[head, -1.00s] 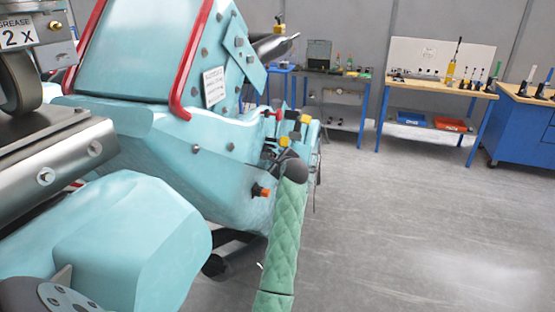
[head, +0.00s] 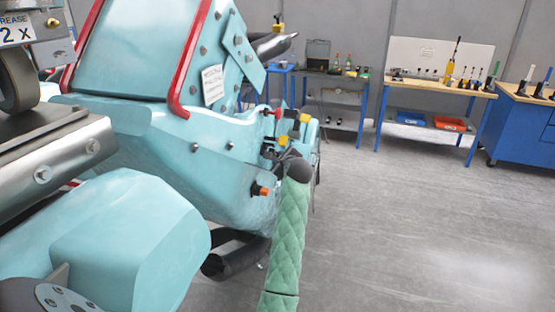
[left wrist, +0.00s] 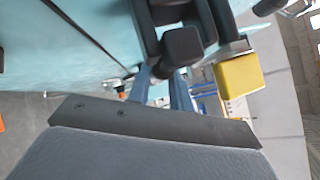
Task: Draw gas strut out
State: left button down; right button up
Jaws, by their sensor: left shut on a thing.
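My left arm, in a green quilted sleeve, rises through the middle of the head view to a dark wrist. Its gripper (head: 270,152) is at the near end of the turquoise coaster car (head: 170,165), small and partly hidden. In the left wrist view the two bluish fingers (left wrist: 162,88) are closed around a dark part with a square black end (left wrist: 181,46). I cannot tell for certain that this dark part is the gas strut. A yellow block (left wrist: 237,76) is just right of it. My right gripper is not in view.
A black curved tube (head: 238,259) shows below the car. Workbenches (head: 440,86) stand along the back wall. The grey floor on the right is clear.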

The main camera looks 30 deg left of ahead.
pick_arm(q)
jog(key=shift+w+d+b, duration=0.25)
jog(key=shift+d+b, duration=0.15)
jog(key=shift+d, duration=0.55)
jog(key=shift+w+d+b, duration=0.2)
jog(key=shift+d+b, duration=0.15)
jog(key=shift+d, duration=0.55)
jog(key=w+d+b, duration=0.1)
jog(key=d+b, duration=0.1)
jog(key=d, duration=0.4)
jog(key=shift+w+b, duration=0.2)
jog(key=shift+b, duration=0.1)
